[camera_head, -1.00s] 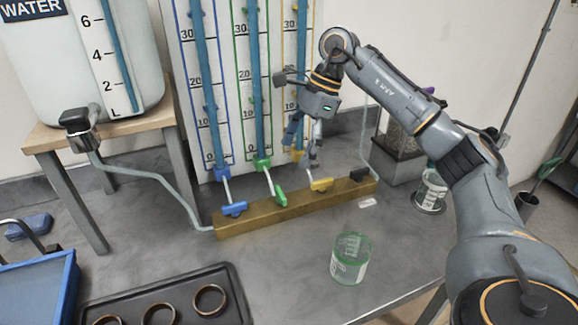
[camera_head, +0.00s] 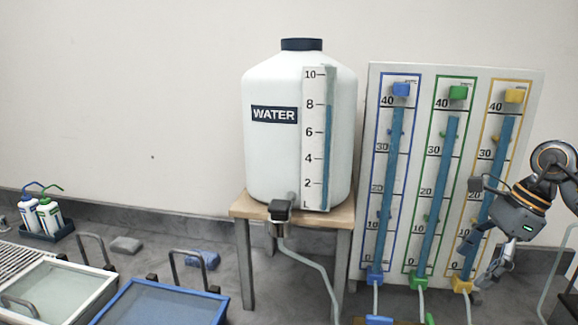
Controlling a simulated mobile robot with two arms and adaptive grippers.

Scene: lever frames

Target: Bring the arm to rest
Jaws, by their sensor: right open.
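My right gripper (camera_head: 477,263) is at the right side of the view, its fingers pointing down and spread apart. It is empty and hangs in front of the lower part of the yellow-framed column (camera_head: 490,190) on the gauge board (camera_head: 535,100). Whether it touches the board cannot be told. My right arm reaches in from the right edge and is mostly cut off. My left gripper is not in view.
A white water tank (camera_head: 270,165) with a tap (camera_head: 280,208) stands on a wooden stand (camera_head: 240,207). A blue-rimmed tray (camera_head: 165,300), a white tray (camera_head: 60,295) and bottles (camera_head: 50,215) are at left. Blue (camera_head: 375,277) and green (camera_head: 417,280) column fittings stand near the gripper.

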